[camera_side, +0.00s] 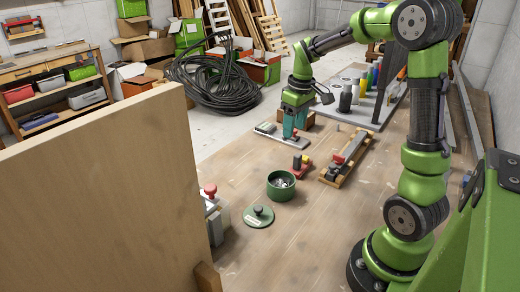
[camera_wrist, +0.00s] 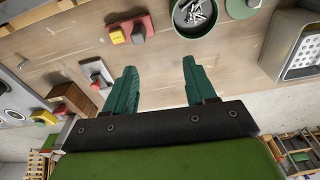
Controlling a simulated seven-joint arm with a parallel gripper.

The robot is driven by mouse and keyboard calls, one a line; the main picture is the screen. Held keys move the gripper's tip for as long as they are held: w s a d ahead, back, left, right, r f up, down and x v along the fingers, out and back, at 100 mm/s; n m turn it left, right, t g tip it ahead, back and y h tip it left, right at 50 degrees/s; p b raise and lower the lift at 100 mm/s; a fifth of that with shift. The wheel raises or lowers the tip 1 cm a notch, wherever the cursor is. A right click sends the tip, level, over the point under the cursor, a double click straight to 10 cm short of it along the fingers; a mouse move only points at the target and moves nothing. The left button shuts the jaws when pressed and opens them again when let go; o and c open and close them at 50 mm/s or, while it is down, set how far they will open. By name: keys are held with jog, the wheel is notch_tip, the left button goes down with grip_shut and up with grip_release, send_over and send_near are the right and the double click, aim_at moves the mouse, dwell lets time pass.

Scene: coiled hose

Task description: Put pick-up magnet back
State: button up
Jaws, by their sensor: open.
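I cannot tell for certain which thing is the pick-up magnet. A small red piece (camera_side: 301,166) with a yellow part and a dark knob lies on the bench; it also shows at the top of the wrist view (camera_wrist: 127,30). A small grey piece with a dark, red-marked part (camera_wrist: 97,72) lies left of my fingers in the wrist view. My gripper (camera_side: 294,132) is low over the far part of the bench. Its teal fingers (camera_wrist: 157,80) are apart, and nothing shows between them.
A green bowl of metal parts (camera_side: 281,186) stands beside its green lid (camera_side: 258,216). A wooden rack with tools (camera_side: 345,160) lies to the right. A board with bottles (camera_side: 385,95) is behind. A tall wooden panel (camera_side: 100,190) blocks the left. The front bench is mostly bare.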

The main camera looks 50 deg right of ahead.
jog(key=s+a+r+m+t, duration=0.1)
jog(key=s+a+r+t, duration=0.1)
jog(key=a, duration=0.4)
jog(key=s+a+r+m+t+y, duration=0.1)
jog(key=s+a+r+t, duration=0.1)
jog(key=s+a, duration=0.3)
jog(key=s+a+r+m+t+y, duration=0.1)
jog(key=s+a+r+t, duration=0.1)
jog(key=a, duration=0.7)
jog(key=shift+s+a+r, duration=0.25)
jog(key=shift+s+r, duration=0.3)
jog(key=shift+s, duration=0.5)
